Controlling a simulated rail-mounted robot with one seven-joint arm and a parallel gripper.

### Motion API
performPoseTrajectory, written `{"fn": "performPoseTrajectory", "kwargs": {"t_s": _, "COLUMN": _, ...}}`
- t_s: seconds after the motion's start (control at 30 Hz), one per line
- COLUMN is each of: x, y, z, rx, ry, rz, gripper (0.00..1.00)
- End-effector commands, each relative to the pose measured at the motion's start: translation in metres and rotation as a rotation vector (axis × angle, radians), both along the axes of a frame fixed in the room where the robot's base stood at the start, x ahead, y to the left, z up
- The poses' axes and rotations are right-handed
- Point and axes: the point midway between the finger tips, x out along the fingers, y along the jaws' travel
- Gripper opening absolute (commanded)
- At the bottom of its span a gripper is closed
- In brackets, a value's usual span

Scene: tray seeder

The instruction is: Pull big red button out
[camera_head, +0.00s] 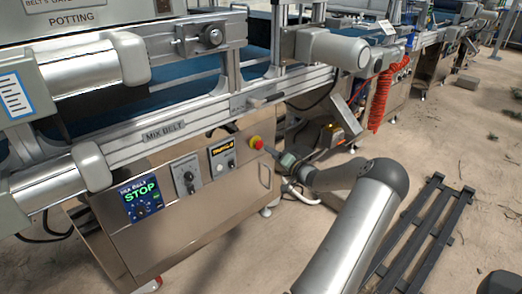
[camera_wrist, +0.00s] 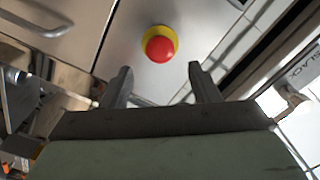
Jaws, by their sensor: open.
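The big red button (camera_head: 257,143) sits on a yellow collar at the right end of the steel front panel under the mix belt. The button appears between and beyond the fingertips, with nothing held. In the head view my gripper (camera_head: 271,151) is close to the button, to its lower right, partly hidden by the wrist. I cannot tell whether it touches.
Left of the button are an amber display (camera_head: 222,150), a knob panel (camera_head: 186,175) and a blue STOP screen (camera_head: 141,198). A steel handle (camera_wrist: 38,20) shows at the wrist view's upper left. A dark pallet (camera_head: 425,235) lies on the floor at right. A red coiled hose (camera_head: 379,100) hangs behind.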

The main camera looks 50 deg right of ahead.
Motion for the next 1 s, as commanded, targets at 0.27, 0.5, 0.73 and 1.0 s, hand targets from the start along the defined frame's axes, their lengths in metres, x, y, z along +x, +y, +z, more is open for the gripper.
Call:
{"fn": "performPoseTrajectory", "kwargs": {"t_s": 0.27, "x": 0.054, "y": -0.009, "z": -0.002, "rx": 0.0, "ry": -0.002, "rz": 0.001, "gripper": 0.56}}
{"fn": "performPoseTrajectory", "kwargs": {"t_s": 0.5, "x": 0.074, "y": -0.013, "z": 0.0, "rx": 0.0, "ry": 0.0, "rz": 0.0, "gripper": 0.56}}
{"fn": "performPoseTrajectory", "kwargs": {"t_s": 0.73, "x": 0.076, "y": -0.013, "z": 0.0, "rx": 0.001, "ry": 0.001, "rz": -0.001, "gripper": 0.56}}
{"fn": "performPoseTrajectory", "kwargs": {"t_s": 1.0, "x": 0.076, "y": -0.013, "z": 0.0, "rx": 0.001, "ry": 0.001, "rz": -0.001, "gripper": 0.0}}
